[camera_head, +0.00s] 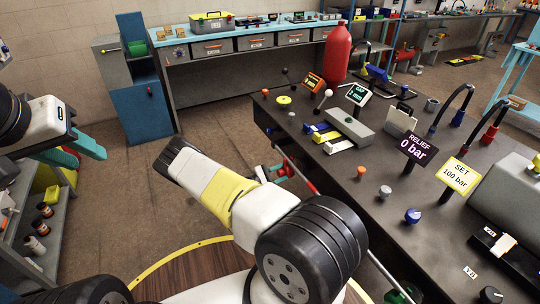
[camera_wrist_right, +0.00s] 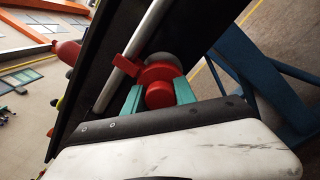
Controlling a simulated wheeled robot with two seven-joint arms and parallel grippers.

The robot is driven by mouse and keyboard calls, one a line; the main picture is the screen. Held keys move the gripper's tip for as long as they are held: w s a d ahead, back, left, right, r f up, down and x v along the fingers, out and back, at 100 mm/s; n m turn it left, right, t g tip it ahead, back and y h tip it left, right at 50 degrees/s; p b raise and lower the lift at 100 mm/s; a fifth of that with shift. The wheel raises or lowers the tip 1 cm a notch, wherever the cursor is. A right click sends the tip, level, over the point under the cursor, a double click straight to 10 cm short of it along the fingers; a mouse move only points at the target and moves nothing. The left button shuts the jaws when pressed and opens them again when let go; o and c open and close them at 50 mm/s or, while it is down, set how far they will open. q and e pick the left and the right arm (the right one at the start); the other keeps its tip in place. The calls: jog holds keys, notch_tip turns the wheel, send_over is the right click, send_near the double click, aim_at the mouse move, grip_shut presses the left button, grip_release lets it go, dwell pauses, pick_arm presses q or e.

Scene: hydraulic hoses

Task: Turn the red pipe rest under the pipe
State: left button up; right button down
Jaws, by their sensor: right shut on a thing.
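The red pipe rest (camera_wrist_right: 154,74) is on the dark bench side in the right wrist view. Its red arm reaches to the silver pipe (camera_wrist_right: 146,32); I cannot tell whether it touches. My right gripper (camera_wrist_right: 158,94) has its teal fingers shut on the rest's round red knob. In the head view the red rest (camera_head: 284,170) is mostly hidden behind my right arm, by the bench's near edge. The pipe (camera_head: 300,174) runs along that edge. My left gripper (camera_head: 77,150) is at the far left, open and empty, away from the bench.
The black bench (camera_head: 330,170) carries a red bottle (camera_head: 337,52), a RELIEF 0 bar sign (camera_head: 419,148), a SET 100 bar sign (camera_head: 456,174) and several knobs. A shelf (camera_head: 40,225) stands below my left gripper. Open floor lies between the shelf and bench.

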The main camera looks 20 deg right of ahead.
jog(key=shift+s+d+r+m, duration=0.1)
jog(key=shift+s+m, duration=0.1)
jog(key=shift+m, duration=0.4)
jog(key=c, duration=1.1)
grip_release()
jog(key=shift+s, duration=0.1)
jog(key=shift+o, duration=0.2)
jog(key=a, duration=0.8)
jog(key=shift+s, duration=0.25)
jog(key=shift+f, duration=0.2)
jog(key=shift+d, duration=0.1)
